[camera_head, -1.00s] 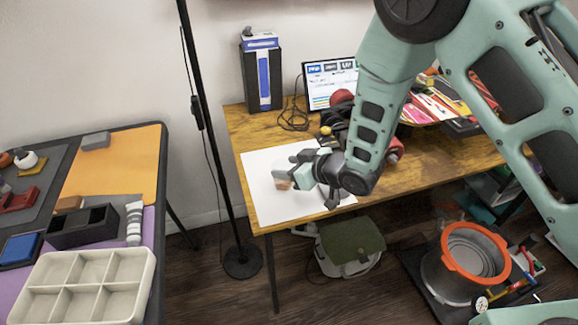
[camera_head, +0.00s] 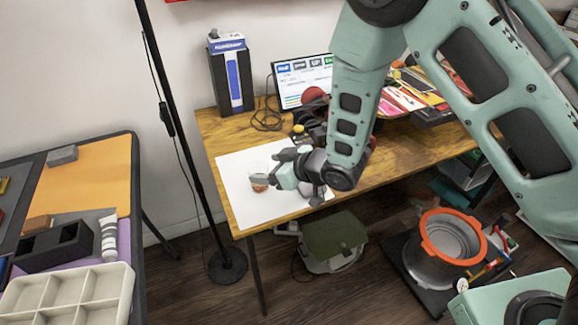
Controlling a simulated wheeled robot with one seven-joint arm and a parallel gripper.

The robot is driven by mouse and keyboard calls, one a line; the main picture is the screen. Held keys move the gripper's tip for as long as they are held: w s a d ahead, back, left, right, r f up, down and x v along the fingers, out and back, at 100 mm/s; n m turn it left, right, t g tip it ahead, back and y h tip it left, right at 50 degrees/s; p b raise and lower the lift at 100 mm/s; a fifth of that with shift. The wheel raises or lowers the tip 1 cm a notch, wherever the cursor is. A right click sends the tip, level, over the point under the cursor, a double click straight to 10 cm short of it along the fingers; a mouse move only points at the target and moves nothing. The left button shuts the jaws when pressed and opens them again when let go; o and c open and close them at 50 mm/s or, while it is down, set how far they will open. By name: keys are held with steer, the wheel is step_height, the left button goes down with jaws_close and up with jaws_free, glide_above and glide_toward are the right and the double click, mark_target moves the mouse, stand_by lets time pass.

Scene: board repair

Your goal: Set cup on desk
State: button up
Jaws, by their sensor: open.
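A small pale, see-through cup (camera_head: 258,167) with a reddish-brown part low down stands on the white sheet (camera_head: 236,205) on the wooden desk (camera_head: 219,124). It appears upright, partly covered by my fingers. My gripper (camera_head: 264,178) reaches in from the right, low over the sheet, with its open fingers at the cup. I cannot tell whether the fingers touch it.
A dark box with a blue stripe (camera_head: 232,82), a screen (camera_head: 302,80) and cables stand at the back of the desk. A black lamp pole (camera_head: 180,120) rises left of it. The sheet's front left is clear. An orange-rimmed pot (camera_head: 455,245) stands on the floor.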

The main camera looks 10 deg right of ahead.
steer(key=v, duration=1)
steer(key=shift+b, duration=0.35)
steer(key=s+d+r+g+h, duration=0.1)
steer(key=s+r+g+h, duration=0.1)
steer(key=s, duration=0.6)
steer(key=s+d+r+m+g+h, duration=0.1)
steer(key=s+d+r+g+h, duration=0.1)
steer(key=s+r, duration=0.3)
steer(key=s+d+r+m+g+h, duration=0.1)
steer(key=s+d+r+g+h, duration=0.1)
steer(key=s, duration=0.9)
steer(key=r+g+h, duration=0.1)
steer(key=g+h, duration=0.1)
steer(key=shift+r+h, duration=0.25)
steer(key=shift+h, duration=0.05)
